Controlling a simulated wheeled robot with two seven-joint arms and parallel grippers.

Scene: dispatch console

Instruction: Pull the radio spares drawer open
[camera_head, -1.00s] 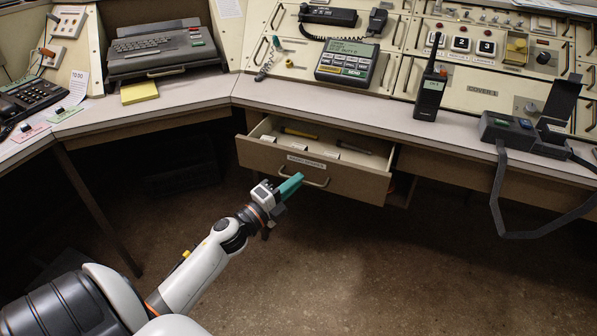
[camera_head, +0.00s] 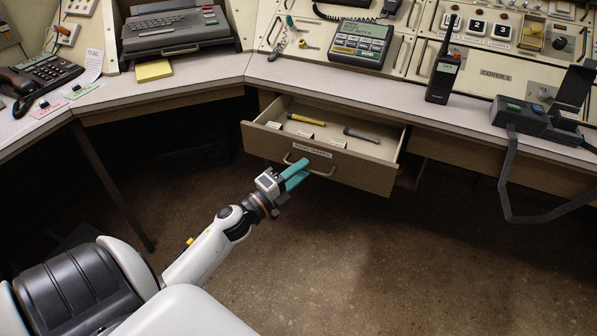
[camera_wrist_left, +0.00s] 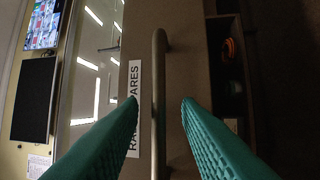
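The radio spares drawer (camera_head: 362,172) is pulled well out from under the desk, and its labelled wooden front faces me. Inside lie a yellow rod (camera_head: 306,119), a grey rod (camera_head: 361,135) and several small white labels. My left gripper (camera_head: 304,169) is at the left part of the drawer's bar handle (camera_head: 322,174). In the left wrist view, the teal fingers stand apart on either side of the handle (camera_wrist_left: 159,60), with a gap on each side. The label (camera_wrist_left: 133,85) is partly hidden by one finger. My right gripper is not in view.
A handheld radio (camera_head: 442,77) and a strapped device (camera_head: 535,120) stand on the desk (camera_head: 390,97); the strap (camera_head: 506,190) hangs over its edge. A yellow note pad (camera_head: 154,71) lies at the left. The floor (camera_head: 380,260) before the drawer is clear.

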